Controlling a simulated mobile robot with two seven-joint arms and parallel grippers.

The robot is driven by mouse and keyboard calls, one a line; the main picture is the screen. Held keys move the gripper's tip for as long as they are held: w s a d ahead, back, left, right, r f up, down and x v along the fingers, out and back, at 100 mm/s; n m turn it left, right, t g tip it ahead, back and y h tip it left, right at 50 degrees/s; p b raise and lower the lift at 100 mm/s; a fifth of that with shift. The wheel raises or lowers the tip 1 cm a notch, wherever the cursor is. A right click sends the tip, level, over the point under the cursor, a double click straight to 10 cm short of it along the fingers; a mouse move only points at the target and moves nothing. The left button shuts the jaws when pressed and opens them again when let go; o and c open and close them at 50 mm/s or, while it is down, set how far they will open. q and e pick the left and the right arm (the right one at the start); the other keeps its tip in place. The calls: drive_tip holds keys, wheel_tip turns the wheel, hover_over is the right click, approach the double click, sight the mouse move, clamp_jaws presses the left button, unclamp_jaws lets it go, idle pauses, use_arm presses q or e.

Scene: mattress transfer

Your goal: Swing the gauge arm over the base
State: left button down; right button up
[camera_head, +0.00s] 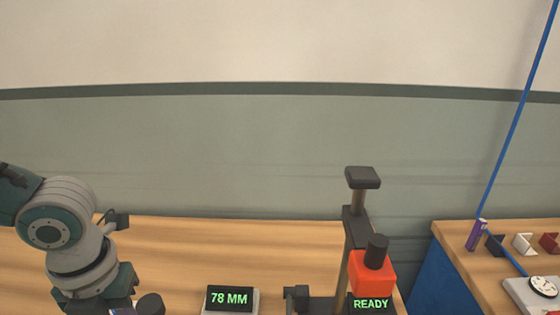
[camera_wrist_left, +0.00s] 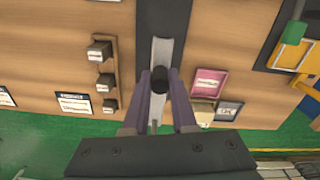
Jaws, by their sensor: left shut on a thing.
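In the left wrist view, my left gripper (camera_wrist_left: 160,78) is shut on a dark round knob (camera_wrist_left: 160,84). The knob sits over a light metal strip (camera_wrist_left: 161,50) on a dark bar (camera_wrist_left: 178,15); I cannot tell whether this is the gauge arm or the base. In the head view, my left gripper is low at the left and largely cut off by the bottom edge. A display reading 78 MM (camera_head: 230,298) stands to its right. Further right is a dark post stand (camera_head: 357,225) with a red block (camera_head: 371,271) and a READY display (camera_head: 371,304). My right gripper is not in view.
A second bench (camera_head: 455,248) with a blue side stands at the right, holding small items and a round dial (camera_head: 543,286). A blue pole (camera_head: 515,120) slants above it. The wrist view shows a rack of dark blocks (camera_wrist_left: 104,70), a pink card (camera_wrist_left: 209,82) and a yellow part (camera_wrist_left: 290,56).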

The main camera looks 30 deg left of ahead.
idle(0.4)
use_arm(q)
drive_tip(key=c, duration=0.7)
unclamp_jaws()
drive_tip(key=shift+c, duration=0.2)
wheel_tip(320, 180, up, 10)
drive_tip(key=shift+p, duration=0.4)
